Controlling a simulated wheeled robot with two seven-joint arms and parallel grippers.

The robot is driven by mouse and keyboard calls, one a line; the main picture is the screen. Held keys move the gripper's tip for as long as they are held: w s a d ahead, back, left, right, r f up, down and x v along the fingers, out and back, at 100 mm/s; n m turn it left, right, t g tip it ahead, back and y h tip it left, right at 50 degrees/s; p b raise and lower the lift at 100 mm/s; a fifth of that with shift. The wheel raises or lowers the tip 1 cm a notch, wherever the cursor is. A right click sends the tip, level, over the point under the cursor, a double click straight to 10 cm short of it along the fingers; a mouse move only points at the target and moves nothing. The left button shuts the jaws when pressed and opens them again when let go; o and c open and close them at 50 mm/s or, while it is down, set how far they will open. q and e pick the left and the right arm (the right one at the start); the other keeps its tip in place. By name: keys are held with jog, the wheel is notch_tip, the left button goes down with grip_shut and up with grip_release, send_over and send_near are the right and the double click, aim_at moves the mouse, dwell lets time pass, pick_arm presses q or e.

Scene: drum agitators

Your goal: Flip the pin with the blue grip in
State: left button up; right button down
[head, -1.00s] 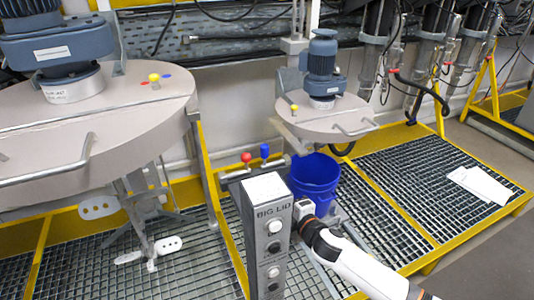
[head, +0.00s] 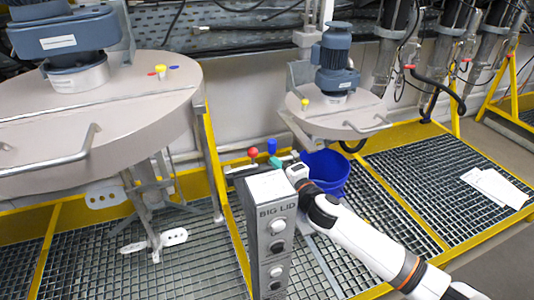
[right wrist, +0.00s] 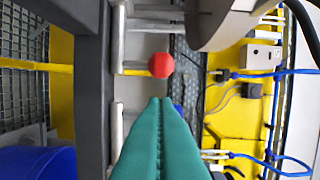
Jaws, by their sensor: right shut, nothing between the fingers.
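The pin with the blue grip (head: 272,145) stands upright behind the BIG LID control box in the head view. Beside it on the left is the pin with the red grip (head: 253,152). My right gripper (head: 277,162) is right by the blue grip, its teal fingers just below it; I cannot tell whether they touch. In the right wrist view the shut, empty fingers (right wrist: 161,101) point toward the red grip (right wrist: 161,65). Only a sliver of the blue grip (right wrist: 179,108) shows at their right side. My left gripper is out of view.
A blue bucket (head: 330,172) is just right of the gripper, under the small lid (head: 345,118). The big lid (head: 100,115) is at the left. Yellow-framed grating (head: 430,180) lies right.

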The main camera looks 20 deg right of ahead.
jog(key=x, duration=0.5)
jog(key=shift+w, duration=0.25)
jog(key=d, duration=0.6)
jog(key=shift+p, duration=0.4)
jog(key=shift+w, duration=0.15)
jog(key=shift+d, duration=0.1)
